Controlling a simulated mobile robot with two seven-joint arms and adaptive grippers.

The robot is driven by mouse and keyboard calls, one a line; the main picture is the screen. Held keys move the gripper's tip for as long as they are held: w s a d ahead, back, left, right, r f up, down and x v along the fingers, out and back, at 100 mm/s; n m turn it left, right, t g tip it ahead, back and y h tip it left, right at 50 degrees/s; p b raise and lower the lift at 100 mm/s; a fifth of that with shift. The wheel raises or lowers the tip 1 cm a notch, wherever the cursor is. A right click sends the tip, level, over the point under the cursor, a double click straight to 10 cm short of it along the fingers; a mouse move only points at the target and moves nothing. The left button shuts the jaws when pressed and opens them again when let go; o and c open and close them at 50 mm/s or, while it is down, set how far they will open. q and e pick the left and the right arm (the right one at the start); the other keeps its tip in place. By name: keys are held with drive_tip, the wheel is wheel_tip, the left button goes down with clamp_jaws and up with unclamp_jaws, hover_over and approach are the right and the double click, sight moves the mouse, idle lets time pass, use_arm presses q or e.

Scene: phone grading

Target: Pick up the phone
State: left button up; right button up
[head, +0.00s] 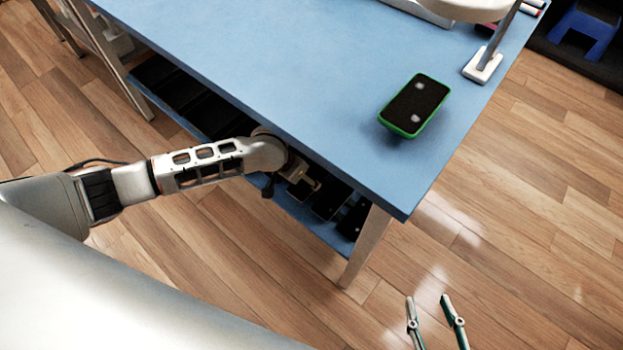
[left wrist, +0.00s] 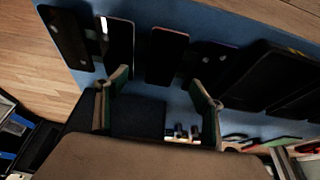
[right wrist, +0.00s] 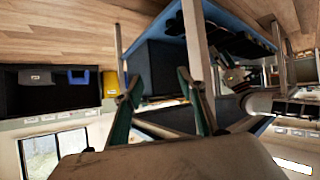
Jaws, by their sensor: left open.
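A dark phone with a green rim (head: 414,104) is at the right part of the blue tabletop. Several more dark phones are on the blue lower shelf; one phone (left wrist: 167,55) shows in the left wrist view ahead of and between my left fingers. My left gripper (head: 300,187) reaches in at the shelf below the table's front edge, partly hidden there. In the left wrist view my left gripper (left wrist: 160,84) is open, with nothing between its fingers. My right gripper (head: 436,308) is open and empty over the floor; its spread fingers also show in the right wrist view (right wrist: 156,85).
The blue table (head: 300,60) has a front edge just above my left arm. A lamp base (head: 483,66) stands at the back right of the tabletop. A table leg (head: 365,245) stands right of my left gripper.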

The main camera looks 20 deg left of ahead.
use_arm(q)
drive_tip(key=b+x, duration=0.1)
drive_tip(key=x, duration=0.1)
drive_tip(key=shift+a+f, duration=0.15)
drive_tip(key=shift+f, duration=0.35)
drive_tip(key=b+x, duration=0.2)
drive_tip(key=x, duration=0.1)
drive_tip(key=b+x, duration=0.1)
drive_tip(key=shift+w+a+f+b, duration=0.1)
drive_tip(key=shift+f+b, duration=0.2)
drive_tip(key=shift+f, duration=0.15)
drive_tip(key=shift+w, duration=0.25)
drive_tip(key=shift+w+r, duration=0.2)
drive_tip(key=c, duration=1.3)
use_arm(e)
drive_tip(key=shift+m+t+y, duration=0.5)
drive_tip(key=shift+m, duration=0.3)
drive_tip(key=a, duration=0.1)
drive_tip(key=w+a+r, duration=0.1)
drive_tip(key=a+r, duration=0.1)
drive_tip(key=shift+w+a+r, duration=0.25)
drive_tip(key=shift+w+a, duration=0.05)
drive_tip(key=shift+a, duration=0.05)
